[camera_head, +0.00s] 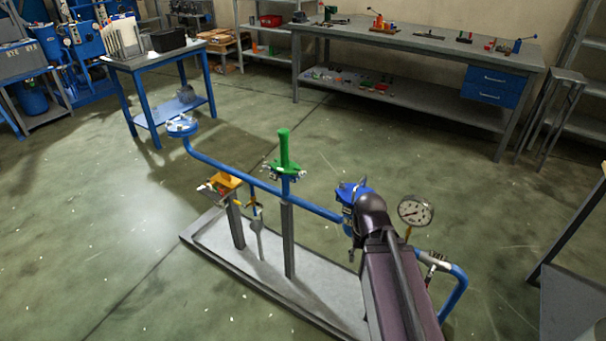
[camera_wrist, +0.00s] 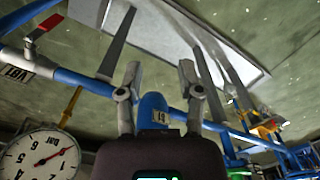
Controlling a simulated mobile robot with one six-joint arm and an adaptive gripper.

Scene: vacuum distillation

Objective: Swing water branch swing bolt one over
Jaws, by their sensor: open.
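My gripper (camera_wrist: 160,78) is open and empty in the wrist view, its two fingers apart. A blue upright pipe part (camera_wrist: 150,103) with a small white label shows between and behind the fingers. In the head view my dark arm reaches in from the lower right and hides the gripper. A blue fitting (camera_head: 351,192) shows just behind the arm's end, partly covered. Green (camera_head: 285,168) and yellow (camera_head: 226,181) branch heads with small clamp parts stand to its left. A blue capped head (camera_head: 181,124) is at the pipe's far left. I cannot tell which part is swing bolt one.
The blue pipe (camera_head: 243,178) runs along the grey skid (camera_head: 210,245) on posts. A dial gauge (camera_head: 415,211) stands right of my arm and shows in the wrist view (camera_wrist: 40,158). A red-handled valve (camera_wrist: 42,28) is nearby. Open floor surrounds the skid; a workbench (camera_head: 420,58) stands behind.

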